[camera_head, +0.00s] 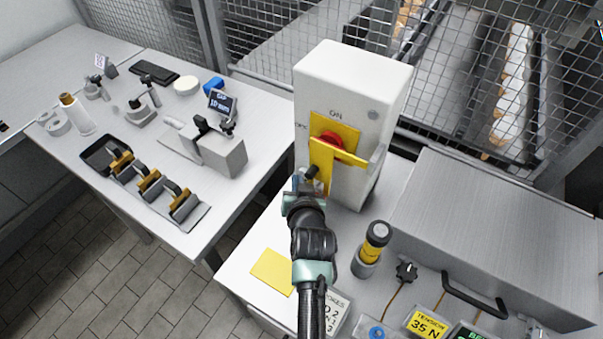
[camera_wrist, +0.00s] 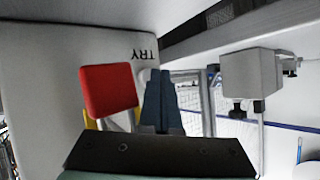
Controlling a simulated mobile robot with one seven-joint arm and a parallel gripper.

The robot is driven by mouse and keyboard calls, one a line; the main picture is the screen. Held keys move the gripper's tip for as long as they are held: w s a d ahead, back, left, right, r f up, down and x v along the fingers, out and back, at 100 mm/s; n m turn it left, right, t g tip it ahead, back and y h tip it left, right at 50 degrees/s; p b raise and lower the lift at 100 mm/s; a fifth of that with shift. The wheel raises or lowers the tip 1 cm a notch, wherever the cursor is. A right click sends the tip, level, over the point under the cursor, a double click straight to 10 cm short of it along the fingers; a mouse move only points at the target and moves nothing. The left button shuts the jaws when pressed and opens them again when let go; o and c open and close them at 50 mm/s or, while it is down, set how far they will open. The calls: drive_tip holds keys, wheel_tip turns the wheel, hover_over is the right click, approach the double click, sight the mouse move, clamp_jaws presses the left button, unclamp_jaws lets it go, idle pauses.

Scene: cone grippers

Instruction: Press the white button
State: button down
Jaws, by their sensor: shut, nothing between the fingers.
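The word TRY shows upside down on a pale face (camera_wrist: 60,55) in the wrist view. My gripper (camera_head: 308,180) is at the lower front of the switch box. Its dark blue fingers (camera_wrist: 161,85) are together and empty, pointing just beside the TRY label. A red block (camera_wrist: 109,91) is left of the fingers. Contact cannot be told.
A yellow-black cylinder (camera_head: 372,245) and a black knob (camera_head: 406,270) stand right of my arm. A large grey housing (camera_head: 490,205) fills the right. A left bench (camera_head: 225,190) carries tools and a grey block (camera_head: 222,155). Wire mesh fencing (camera_head: 260,35) stands behind.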

drive_tip(key=shift+w+d+r+p, duration=0.2)
drive_tip(key=shift+d+r+p, duration=0.1)
drive_tip(key=shift+d+p, duration=0.1)
drive_tip(key=shift+s+a+p, duration=0.4)
drive_tip(key=shift+p, duration=0.1)
drive_tip(key=s+a+p, duration=0.2)
drive_tip(key=s, duration=0.1)
drive_tip(key=shift+a+f, duration=0.1)
drive_tip(key=shift+s+a+f, duration=0.2)
drive_tip(key=shift+s+a, duration=0.1)
idle(0.4)
drive_tip(key=shift+r, duration=0.1)
